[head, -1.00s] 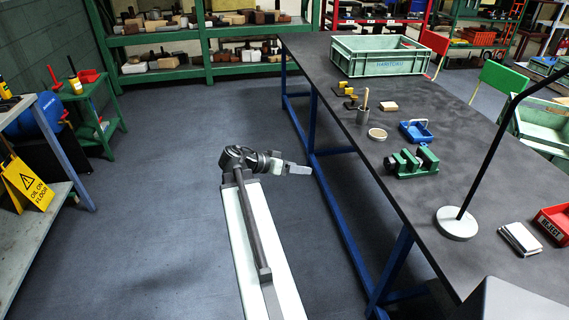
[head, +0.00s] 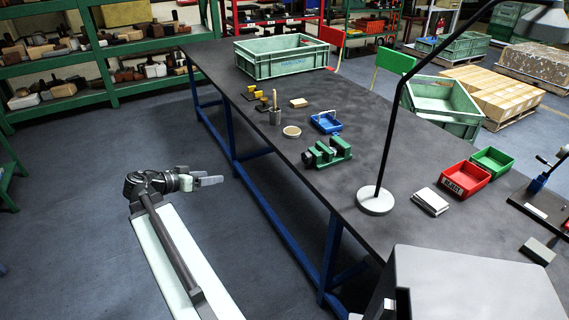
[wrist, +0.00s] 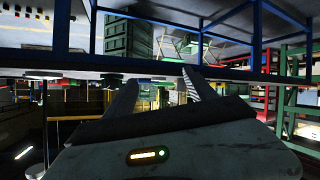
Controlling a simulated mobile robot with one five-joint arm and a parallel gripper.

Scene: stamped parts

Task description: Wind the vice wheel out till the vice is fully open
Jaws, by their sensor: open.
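The green vice (head: 326,151) sits on the dark bench top near its front edge. A dark round part, likely its wheel (head: 308,157), shows at the vice's left end; it is too small to tell how far the jaws stand apart. My gripper (head: 210,181) is over the floor, left of the bench and well apart from the vice. In the wrist view my gripper (wrist: 158,92) shows two fingers spread with nothing between them. The vice cannot be made out in the wrist view.
The bench (head: 385,230) has blue legs. A green crate (head: 282,65) is at the far end. The floor (head: 90,230) around my arm is clear.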

